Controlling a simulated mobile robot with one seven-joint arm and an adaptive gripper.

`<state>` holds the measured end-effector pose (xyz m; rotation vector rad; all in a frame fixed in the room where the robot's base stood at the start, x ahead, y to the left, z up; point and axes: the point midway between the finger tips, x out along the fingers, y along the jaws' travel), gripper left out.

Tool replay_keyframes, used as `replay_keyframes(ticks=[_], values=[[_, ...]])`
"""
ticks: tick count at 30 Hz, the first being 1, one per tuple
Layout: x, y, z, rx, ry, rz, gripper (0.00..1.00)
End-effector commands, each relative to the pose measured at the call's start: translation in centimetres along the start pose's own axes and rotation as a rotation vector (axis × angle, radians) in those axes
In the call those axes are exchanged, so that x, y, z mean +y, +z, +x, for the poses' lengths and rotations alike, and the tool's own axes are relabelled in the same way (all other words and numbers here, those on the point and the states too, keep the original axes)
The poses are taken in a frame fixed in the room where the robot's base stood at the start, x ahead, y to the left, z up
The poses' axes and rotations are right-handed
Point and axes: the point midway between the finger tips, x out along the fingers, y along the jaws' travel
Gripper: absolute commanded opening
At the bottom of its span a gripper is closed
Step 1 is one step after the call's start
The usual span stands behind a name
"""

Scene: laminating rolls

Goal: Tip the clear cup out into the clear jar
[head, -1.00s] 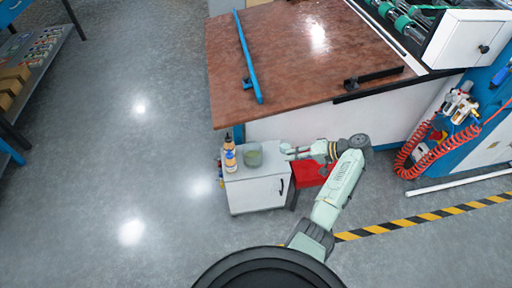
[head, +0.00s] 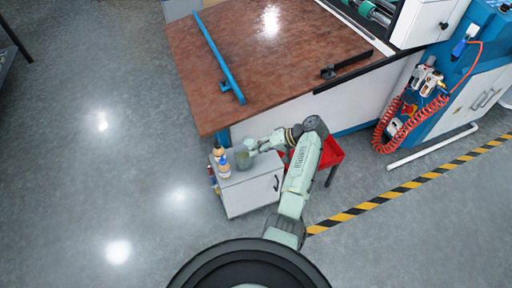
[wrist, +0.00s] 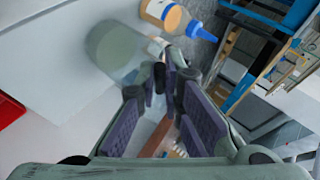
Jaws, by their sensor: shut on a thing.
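The clear jar (head: 243,160), with a greenish tint, stands on top of the small white cabinet. In the wrist view the jar (wrist: 114,52) lies just beyond my fingertips, to the left. My gripper (head: 263,145) is right beside the jar, at its upper right. In the wrist view my gripper (wrist: 169,85) has its dark purple pads close together, shut on what seems to be the clear cup. The cup's outline is too transparent to make out, and the fingers hide much of it. I cannot tell its tilt or what is in it.
The white cabinet (head: 250,190) also holds bottles (head: 223,165) at the jar's left; one, with a blue tip (wrist: 170,15), is close beyond the jar. A red bin (head: 327,156) is right of the cabinet. The large brown-topped table (head: 265,65) stands behind.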

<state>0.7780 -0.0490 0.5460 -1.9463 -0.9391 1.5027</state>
Motion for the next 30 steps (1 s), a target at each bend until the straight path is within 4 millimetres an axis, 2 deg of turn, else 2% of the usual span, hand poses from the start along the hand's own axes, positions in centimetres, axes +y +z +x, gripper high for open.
replay_keyframes(ticks=[2, 15, 30], values=[[-0.5, 0.0, -0.1, -0.003, 0.086, -0.039, 0.00], [-0.1, 0.8, 1.9, -0.007, 0.714, -0.305, 0.00], [-1.9, 1.0, 2.6, -0.014, 1.244, -0.524, 0.00]])
